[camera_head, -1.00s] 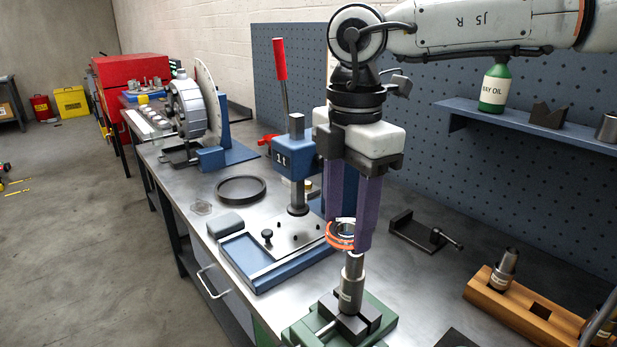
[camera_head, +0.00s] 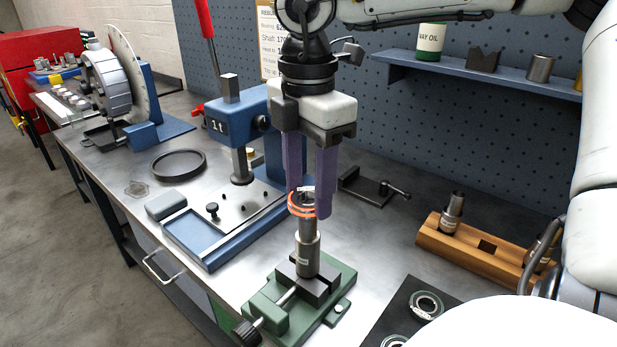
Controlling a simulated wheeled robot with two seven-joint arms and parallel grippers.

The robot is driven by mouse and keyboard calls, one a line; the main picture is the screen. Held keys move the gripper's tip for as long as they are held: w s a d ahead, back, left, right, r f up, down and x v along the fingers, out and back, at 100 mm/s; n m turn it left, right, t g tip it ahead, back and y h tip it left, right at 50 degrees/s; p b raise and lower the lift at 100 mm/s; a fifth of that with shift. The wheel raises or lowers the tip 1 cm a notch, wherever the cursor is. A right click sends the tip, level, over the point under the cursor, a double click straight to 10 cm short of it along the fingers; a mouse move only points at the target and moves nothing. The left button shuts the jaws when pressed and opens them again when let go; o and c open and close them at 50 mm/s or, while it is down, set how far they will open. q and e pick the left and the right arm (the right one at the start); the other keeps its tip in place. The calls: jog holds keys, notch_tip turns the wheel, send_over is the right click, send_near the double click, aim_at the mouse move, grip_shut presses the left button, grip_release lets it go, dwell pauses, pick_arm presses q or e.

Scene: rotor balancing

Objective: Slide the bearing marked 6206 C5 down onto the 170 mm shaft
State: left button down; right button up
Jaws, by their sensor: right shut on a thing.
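My right gripper (camera_head: 309,205) points down with its purple fingers shut on a bearing (camera_head: 299,209), a ring with orange edges. The marking on the bearing is too small to read. Below it, a grey stepped shaft (camera_head: 308,254) stands upright in a green vise (camera_head: 333,312) with dark jaws. The bearing is level and at the narrow top of the shaft; I cannot tell whether it is around the tip or just above it. The shaft's label is not legible. My left gripper is not in view.
A blue arbor press (camera_head: 236,122) stands behind, left of the gripper. A wooden block (camera_head: 470,252) with other shafts is at right. More bearings (camera_head: 426,305) lie on a black mat (camera_head: 400,309) in front. A small dark clamp (camera_head: 365,188) lies behind the vise.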

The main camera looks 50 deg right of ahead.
aim_at(308, 217)
jog(key=shift+f+b, duration=0.15)
jog(key=shift+b, duration=0.15)
dwell(0.7)
jog(key=shift+b, duration=0.3)
jog(key=shift+f, duration=0.1)
dwell(0.5)
jog(key=shift+f+b, duration=2.7)
jog(key=shift+b, duration=0.15)
jog(key=o, duration=1.1)
jog(key=shift+r, duration=0.1)
jog(key=shift+c, duration=0.5)
